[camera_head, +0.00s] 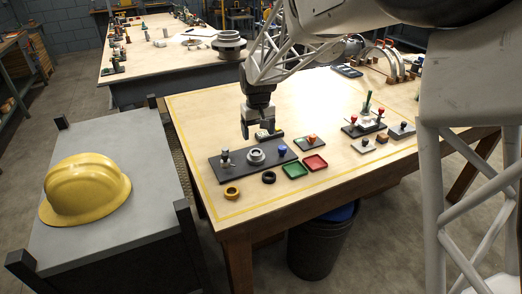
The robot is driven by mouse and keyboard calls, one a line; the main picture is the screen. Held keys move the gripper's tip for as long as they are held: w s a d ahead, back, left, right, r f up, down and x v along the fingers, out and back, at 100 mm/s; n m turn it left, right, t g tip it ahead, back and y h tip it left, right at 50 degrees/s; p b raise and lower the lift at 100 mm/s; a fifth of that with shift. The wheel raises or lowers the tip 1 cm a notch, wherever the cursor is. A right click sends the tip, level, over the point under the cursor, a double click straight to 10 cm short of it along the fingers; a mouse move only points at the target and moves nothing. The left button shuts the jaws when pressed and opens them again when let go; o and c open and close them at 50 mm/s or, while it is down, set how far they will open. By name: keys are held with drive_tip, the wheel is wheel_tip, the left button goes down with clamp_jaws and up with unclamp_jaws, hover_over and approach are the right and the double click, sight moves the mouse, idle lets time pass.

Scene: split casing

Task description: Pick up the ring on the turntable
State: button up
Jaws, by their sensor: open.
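A dark base plate (232,172) lies near the front left of the wooden table. A pale grey round part (256,157), ring-shaped on top, sits near the plate's middle. It looks like the turntable with the ring, but at this size I cannot tell the two apart. My gripper (257,134) points down, open, above and slightly behind this round part and apart from it. A small green and pale thing shows by the fingers; I cannot tell whether it is between or behind them.
A metal post (225,158) and a blue knob (282,150) stand on the plate, either side of the round part. A yellow ring (232,193), a black ring (268,178), a green tray (295,170) and a red tray (315,163) lie in front. More fixtures (365,124) stand right.

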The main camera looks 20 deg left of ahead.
sight(256, 153)
drive_tip(key=shift+a+f, duration=0.2)
drive_tip(key=shift+a, duration=0.2)
drive_tip(key=shift+f, duration=0.15)
drive_tip(key=shift+f, duration=1.2)
drive_tip(key=shift+f, duration=0.1)
drive_tip(key=shift+f, duration=2.5)
drive_tip(key=shift+c, duration=0.4)
drive_tip(key=c, duration=1)
drive_tip(key=shift+r, duration=0.1)
drive_tip(key=shift+c, duration=0.2)
